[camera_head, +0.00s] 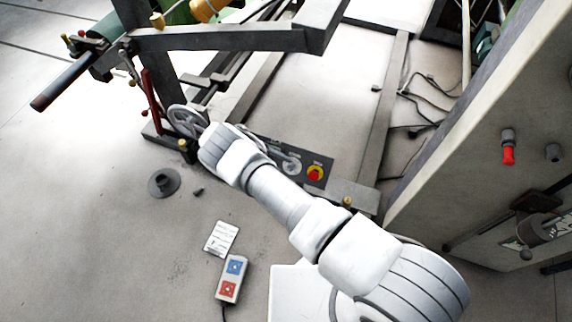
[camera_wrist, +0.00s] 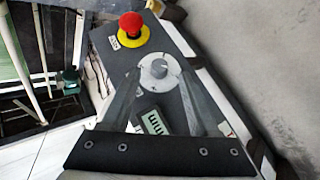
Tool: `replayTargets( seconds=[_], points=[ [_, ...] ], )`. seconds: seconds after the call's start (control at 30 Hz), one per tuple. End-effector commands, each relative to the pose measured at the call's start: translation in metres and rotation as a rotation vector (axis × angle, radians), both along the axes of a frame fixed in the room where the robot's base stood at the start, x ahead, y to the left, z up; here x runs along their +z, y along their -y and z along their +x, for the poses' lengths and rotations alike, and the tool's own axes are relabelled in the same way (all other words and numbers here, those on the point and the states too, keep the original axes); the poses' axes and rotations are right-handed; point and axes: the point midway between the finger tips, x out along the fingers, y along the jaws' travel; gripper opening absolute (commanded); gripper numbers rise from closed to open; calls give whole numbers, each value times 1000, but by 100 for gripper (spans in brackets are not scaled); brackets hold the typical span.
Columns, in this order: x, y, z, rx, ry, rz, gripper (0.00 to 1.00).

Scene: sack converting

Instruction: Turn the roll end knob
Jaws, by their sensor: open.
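A round pale grey dial knob (camera_wrist: 159,72) sits on a dark control panel (camera_wrist: 108,68) in the wrist view. In the head view what looks like the same knob (camera_head: 291,163) shows on the panel beside my arm. My gripper (camera_wrist: 159,78) is open, with its two grey fingers pointing at the panel, one to each side of the knob in the picture. I cannot tell whether the fingertips touch the knob or stop short of it. Its printed label is too small to read. In the head view my gripper's fingers are not clear.
A red emergency button on a yellow ring (camera_wrist: 131,30) sits close to the knob. A small display (camera_wrist: 153,122) is on the panel too. A handwheel (camera_head: 187,120) and a steel frame (camera_head: 225,39) stand beyond my arm. A pendant (camera_head: 231,278) lies on otherwise mostly open floor.

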Motion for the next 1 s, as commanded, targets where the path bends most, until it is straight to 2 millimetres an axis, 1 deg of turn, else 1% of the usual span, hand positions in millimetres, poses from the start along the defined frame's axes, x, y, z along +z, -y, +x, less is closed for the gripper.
replayTargets(
  seconds=[0.03, 0.2, 0.4, 0.5, 0.7, 1.0],
  points=[
    [12, -11, 0, 2, 3, 4, 61],
    [41, -42, -3, 2, 3, 3, 61],
    [71, -74, -6, 2, 2, 3, 61],
    [82, -85, -8, 1, 1, 1, 61],
    [93, -96, -9, 0, 0, -1, 61],
    [94, -98, -9, 0, 0, -1, 61]
  ],
)
